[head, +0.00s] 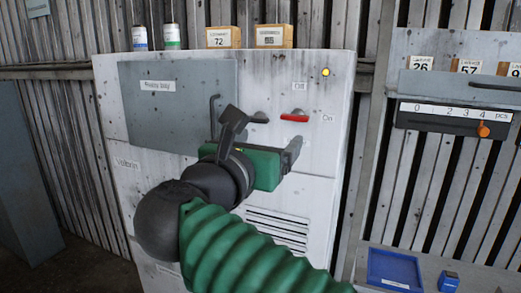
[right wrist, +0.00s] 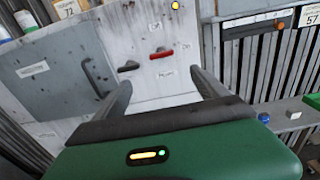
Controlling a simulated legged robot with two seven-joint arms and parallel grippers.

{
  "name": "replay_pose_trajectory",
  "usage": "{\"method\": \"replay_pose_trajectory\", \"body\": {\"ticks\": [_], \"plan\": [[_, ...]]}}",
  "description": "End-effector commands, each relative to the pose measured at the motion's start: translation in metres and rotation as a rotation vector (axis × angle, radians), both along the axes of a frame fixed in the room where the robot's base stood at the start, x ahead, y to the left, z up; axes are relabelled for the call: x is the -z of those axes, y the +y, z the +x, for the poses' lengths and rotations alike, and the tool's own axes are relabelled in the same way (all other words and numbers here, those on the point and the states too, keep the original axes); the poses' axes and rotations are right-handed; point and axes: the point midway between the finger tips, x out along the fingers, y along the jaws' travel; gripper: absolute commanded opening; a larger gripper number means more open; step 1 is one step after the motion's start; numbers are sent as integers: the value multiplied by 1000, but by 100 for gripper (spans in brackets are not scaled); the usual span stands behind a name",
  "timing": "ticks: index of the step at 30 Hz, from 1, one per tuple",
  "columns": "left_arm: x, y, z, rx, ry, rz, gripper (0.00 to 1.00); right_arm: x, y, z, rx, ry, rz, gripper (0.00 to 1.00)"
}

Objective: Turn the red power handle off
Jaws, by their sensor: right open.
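The red power handle (head: 295,117) sits on the front of the white cabinet (head: 325,150). It lies about level, with an "Off" label (head: 299,86) above it and an "On" label (head: 327,118) to its right. In the right wrist view the red handle (right wrist: 162,53) is ahead, beyond the fingers. My right gripper (head: 260,130) is in front of the cabinet, below and left of the handle. In the right wrist view my right gripper (right wrist: 160,90) is open, with nothing between its fingers. My left gripper is not in view.
A dark handle (head: 259,117) is left of the red one. A grey door (head: 165,100) with a bar handle covers the upper left. A yellow lamp (head: 325,72) is at top right. Boxes (head: 223,38) stand on top. A blue tray (head: 395,269) is at lower right.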

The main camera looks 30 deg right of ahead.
Motion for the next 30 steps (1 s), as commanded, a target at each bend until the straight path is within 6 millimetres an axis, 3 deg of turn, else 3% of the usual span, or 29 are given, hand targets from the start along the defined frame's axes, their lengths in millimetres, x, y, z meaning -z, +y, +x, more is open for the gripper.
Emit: {"method": "replay_pose_trajectory", "body": {"ticks": [7,30], "plan": [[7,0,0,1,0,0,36,1,17,-12,-1,0,-1,84],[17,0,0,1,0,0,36,1,24,-18,-3,0,-1,84]]}}
